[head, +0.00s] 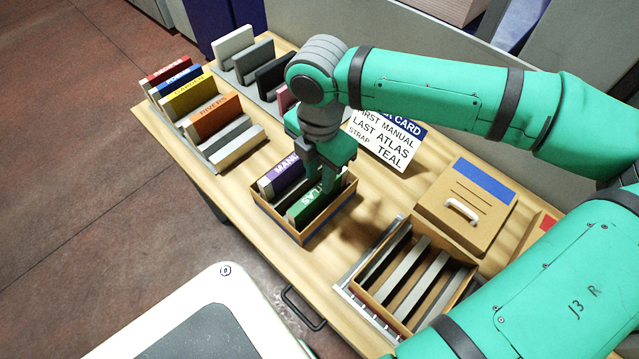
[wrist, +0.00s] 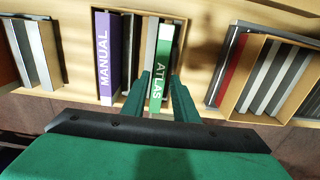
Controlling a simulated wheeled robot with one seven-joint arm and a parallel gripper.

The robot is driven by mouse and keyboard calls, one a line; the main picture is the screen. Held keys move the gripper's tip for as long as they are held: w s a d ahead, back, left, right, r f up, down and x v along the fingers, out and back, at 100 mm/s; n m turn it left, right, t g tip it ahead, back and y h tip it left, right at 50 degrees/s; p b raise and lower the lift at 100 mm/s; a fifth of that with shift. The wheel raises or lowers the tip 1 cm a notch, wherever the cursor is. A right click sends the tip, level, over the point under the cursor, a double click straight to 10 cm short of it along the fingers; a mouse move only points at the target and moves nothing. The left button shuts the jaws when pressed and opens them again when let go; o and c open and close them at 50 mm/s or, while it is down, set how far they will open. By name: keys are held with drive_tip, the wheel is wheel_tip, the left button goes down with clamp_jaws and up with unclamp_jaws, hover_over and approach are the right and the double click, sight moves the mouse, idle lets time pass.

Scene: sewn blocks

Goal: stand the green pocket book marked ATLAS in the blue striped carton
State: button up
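The green ATLAS book (head: 308,205) stands in the blue striped carton (head: 317,229), to the right of the purple MANUAL book (head: 282,175). In the wrist view the ATLAS book (wrist: 163,65) is upright between my fingers, its label facing the camera. My gripper (head: 325,178) reaches down over the carton from above. In the wrist view the tips of my gripper (wrist: 161,76) lie close against both sides of the book and look shut on it. The book's lower part is hidden by the carton wall in the head view.
A second carton (head: 465,292) with grey dividers is at the right front. A lid with a blue stripe (head: 470,215) and a printed card (head: 385,138) lie behind it. Racks of books, one orange (head: 212,118), stand at the left and back.

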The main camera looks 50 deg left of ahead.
wheel_tip(320, 180, up, 6)
drive_tip(key=shift+r, duration=0.25)
drive_tip(key=shift+s, duration=0.1)
idle(0.4)
